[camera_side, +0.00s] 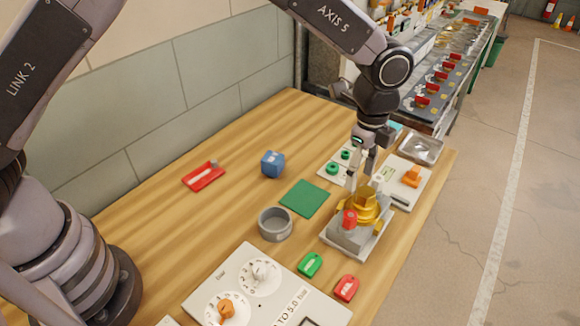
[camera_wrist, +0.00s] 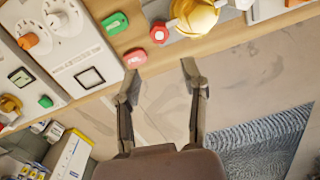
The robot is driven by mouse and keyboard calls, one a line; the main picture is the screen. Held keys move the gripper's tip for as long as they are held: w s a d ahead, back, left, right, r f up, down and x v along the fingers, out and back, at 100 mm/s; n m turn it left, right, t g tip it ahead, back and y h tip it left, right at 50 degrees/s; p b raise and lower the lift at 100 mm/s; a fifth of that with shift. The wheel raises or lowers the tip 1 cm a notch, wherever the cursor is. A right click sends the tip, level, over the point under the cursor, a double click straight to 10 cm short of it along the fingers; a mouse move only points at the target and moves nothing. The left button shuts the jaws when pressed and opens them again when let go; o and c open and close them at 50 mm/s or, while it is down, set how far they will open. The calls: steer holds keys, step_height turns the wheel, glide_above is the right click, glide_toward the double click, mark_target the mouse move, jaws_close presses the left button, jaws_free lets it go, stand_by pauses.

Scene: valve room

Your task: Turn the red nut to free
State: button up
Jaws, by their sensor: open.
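The red nut (camera_side: 350,218) sits at the front of a brass valve body (camera_side: 368,205) on a grey block and pale base plate near the table's right edge. In the wrist view the red nut (camera_wrist: 159,33) is at top centre, left of the rounded brass part (camera_wrist: 197,17). My gripper (camera_side: 360,178) points down beside the brass part in the side view, above and behind the nut. In the wrist view my gripper (camera_wrist: 161,76) has its fingers spread with nothing between them; the nut lies beyond the fingertips, apart from them.
A green tag (camera_side: 310,264) and a red tag (camera_side: 346,288) lie in front of the valve. A dial panel (camera_side: 262,302), grey ring (camera_side: 276,223), green square (camera_side: 304,198) and blue cube (camera_side: 272,164) are to the left. Panels and a metal tray (camera_side: 421,149) stand behind.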

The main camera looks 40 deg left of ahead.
mark_target(351, 215)
step_height(351, 215, down, 12)
steer(key=shift+r, duration=0.1)
steer(key=shift+c, duration=0.3)
jaws_close()
